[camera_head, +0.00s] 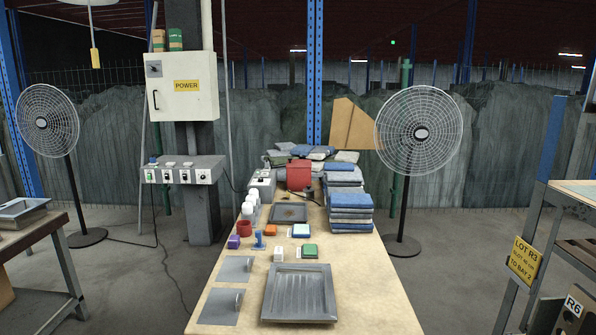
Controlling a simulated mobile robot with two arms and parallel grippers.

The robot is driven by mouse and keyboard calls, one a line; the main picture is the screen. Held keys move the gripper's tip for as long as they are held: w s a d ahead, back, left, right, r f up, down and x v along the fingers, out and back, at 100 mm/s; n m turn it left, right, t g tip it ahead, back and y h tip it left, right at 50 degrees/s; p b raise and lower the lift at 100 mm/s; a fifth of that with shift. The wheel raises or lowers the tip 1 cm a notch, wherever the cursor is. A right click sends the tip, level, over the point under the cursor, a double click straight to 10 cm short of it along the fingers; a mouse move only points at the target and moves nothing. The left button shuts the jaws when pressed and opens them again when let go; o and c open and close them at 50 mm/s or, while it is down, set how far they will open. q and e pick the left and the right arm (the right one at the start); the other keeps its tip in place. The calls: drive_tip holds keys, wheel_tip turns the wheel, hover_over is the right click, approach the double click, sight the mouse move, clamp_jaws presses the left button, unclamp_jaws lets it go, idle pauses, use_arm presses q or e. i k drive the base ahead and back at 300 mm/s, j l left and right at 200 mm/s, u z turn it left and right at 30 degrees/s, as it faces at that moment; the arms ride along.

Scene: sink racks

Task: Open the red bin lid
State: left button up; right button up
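A red box-like bin (299,174) stands at the far end of the long work table (382,299), between a light-coloured device and folded cloths. It is small in the head view, and I cannot tell its lid apart from its body or whether the lid is open. Neither of my grippers is in view.
Stacked blue and grey cloths (350,213) stand right of the bin. White bottles (251,206), a red cup (244,228), small coloured blocks and metal trays (299,292) lie nearer. Fans (419,130) flank the table. A shelf frame (540,215) stands at right.

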sight(292, 163)
drive_tip(key=i+j+u, duration=0.3)
drive_tip(key=u, duration=0.15)
drive_tip(key=i+j+u, duration=0.6)
drive_tip(key=u, duration=0.35)
drive_tip(key=i+j+u, duration=0.1)
drive_tip(key=i+u, duration=0.2)
drive_tip(key=i, duration=0.15)
drive_tip(key=i+u, duration=0.3)
drive_tip(key=i, duration=0.15)
drive_tip(key=i+z, duration=0.35)
drive_tip(key=i+j+z, duration=0.15)
drive_tip(key=i+z, duration=0.2)
drive_tip(key=i, duration=0.2)
drive_tip(key=i+l+z, duration=0.25)
drive_tip(key=i+z, duration=0.6)
drive_tip(key=i, duration=0.15)
drive_tip(key=i+z, duration=0.55)
drive_tip(key=i, duration=0.4)
drive_tip(key=i+j+z, duration=0.15)
drive_tip(key=i, duration=0.35)
drive_tip(key=i+j+z, duration=0.1)
drive_tip(key=i, duration=0.45)
